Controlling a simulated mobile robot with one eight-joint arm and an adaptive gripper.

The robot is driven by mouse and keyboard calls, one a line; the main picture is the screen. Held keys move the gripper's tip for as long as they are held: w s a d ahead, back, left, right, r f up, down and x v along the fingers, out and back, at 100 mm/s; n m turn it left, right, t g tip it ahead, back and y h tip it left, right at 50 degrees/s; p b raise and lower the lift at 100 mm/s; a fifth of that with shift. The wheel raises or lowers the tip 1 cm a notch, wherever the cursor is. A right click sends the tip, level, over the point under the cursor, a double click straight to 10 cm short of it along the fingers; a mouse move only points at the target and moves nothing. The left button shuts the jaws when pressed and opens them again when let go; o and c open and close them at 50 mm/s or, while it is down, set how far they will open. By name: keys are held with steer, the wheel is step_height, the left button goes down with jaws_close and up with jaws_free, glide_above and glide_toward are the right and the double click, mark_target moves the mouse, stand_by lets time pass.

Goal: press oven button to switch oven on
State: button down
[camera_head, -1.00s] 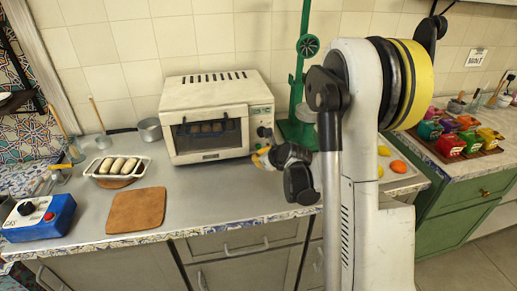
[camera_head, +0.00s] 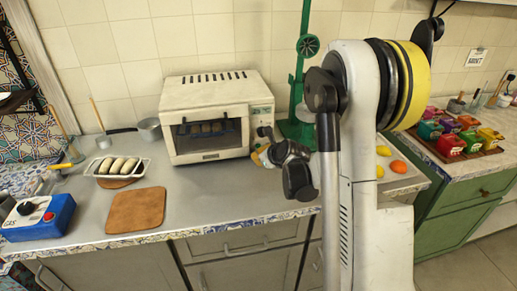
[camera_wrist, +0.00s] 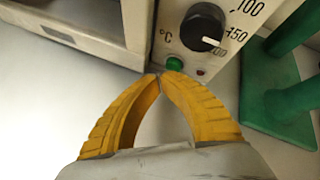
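The white oven (camera_head: 210,93) stands on the counter against the tiled wall, its glass door closed, with food dimly visible behind the glass. In the wrist view, its control panel shows a black temperature knob (camera_wrist: 202,28) with a white pointer, a green button (camera_wrist: 174,63) below it and a small dark red spot beside the button. My gripper (camera_wrist: 160,74) has its yellow fingers together at the tips and holds nothing. The tips are just below and left of the green button, very near it; I cannot tell whether they touch. In the head view, my wrist partly hides the panel.
A green stand (camera_head: 297,128) rises close to the right of the oven. A tray of oblong pieces (camera_head: 118,167), a brown board (camera_head: 136,210) and a blue box with a black knob and red button (camera_head: 40,218) are to the left. The counter before the oven is clear.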

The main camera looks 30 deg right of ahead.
steer(key=shift+w+d, duration=0.1)
steer(key=shift+w, duration=0.35)
stand_by(0.3)
steer(key=shift+s+a, duration=0.3)
steer(key=shift+s, duration=0.65)
steer(key=shift+s+a+b, duration=0.25)
steer(key=shift+s, duration=0.7)
steer(key=shift+s+a+b, duration=0.25)
steer(key=shift+s+a, duration=0.05)
steer(key=shift+s, duration=0.7)
steer(key=shift+s+a+b, duration=0.25)
steer(key=shift+s, duration=0.7)
